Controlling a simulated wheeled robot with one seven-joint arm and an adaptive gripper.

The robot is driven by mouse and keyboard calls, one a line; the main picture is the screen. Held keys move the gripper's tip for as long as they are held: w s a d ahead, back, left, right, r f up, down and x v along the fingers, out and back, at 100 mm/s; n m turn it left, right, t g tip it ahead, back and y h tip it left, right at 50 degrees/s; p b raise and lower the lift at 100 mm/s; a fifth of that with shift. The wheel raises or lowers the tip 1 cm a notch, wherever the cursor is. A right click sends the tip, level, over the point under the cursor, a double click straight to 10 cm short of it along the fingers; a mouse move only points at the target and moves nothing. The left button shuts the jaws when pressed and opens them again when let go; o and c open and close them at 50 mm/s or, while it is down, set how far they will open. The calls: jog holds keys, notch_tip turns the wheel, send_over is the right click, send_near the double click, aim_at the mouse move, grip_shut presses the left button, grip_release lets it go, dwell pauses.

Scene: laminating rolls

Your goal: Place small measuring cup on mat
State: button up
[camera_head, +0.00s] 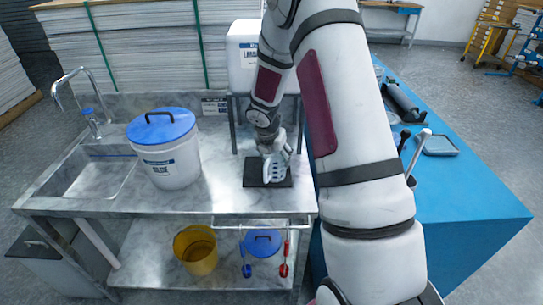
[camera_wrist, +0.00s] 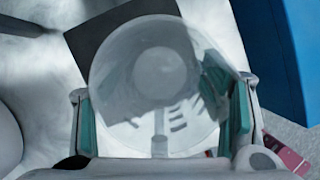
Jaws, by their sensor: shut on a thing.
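The small measuring cup (camera_wrist: 150,75) is clear and round, seen from above in the wrist view, with dark graduation marks on its side. My gripper (camera_wrist: 162,112) is shut on it, with one teal-padded finger on each side. In the head view the cup (camera_head: 277,170) is over the dark square mat (camera_head: 252,176) at the right end of the marble counter. The mat also shows behind the cup in the wrist view (camera_wrist: 95,35). I cannot tell whether the cup's base touches the mat. My gripper partly covers the cup in the head view.
A white bucket with a blue lid (camera_head: 168,165) stands left of the mat, beside the sink (camera_head: 92,180). A white container (camera_head: 243,50) stands on a metal stand behind the mat. The blue table (camera_head: 470,200) is to the right. The counter between bucket and mat is clear.

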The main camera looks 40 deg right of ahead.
jog(key=shift+d+f, duration=0.2)
jog(key=shift+d, duration=0.05)
jog(key=o, duration=1.2)
jog(key=shift+r, duration=0.1)
jog(key=shift+a+r, duration=0.1)
jog(key=shift+r, duration=0.3)
jog(key=v, duration=0.6)
jog(key=shift+s+a+r, duration=0.2)
jog(key=shift+r, duration=0.15)
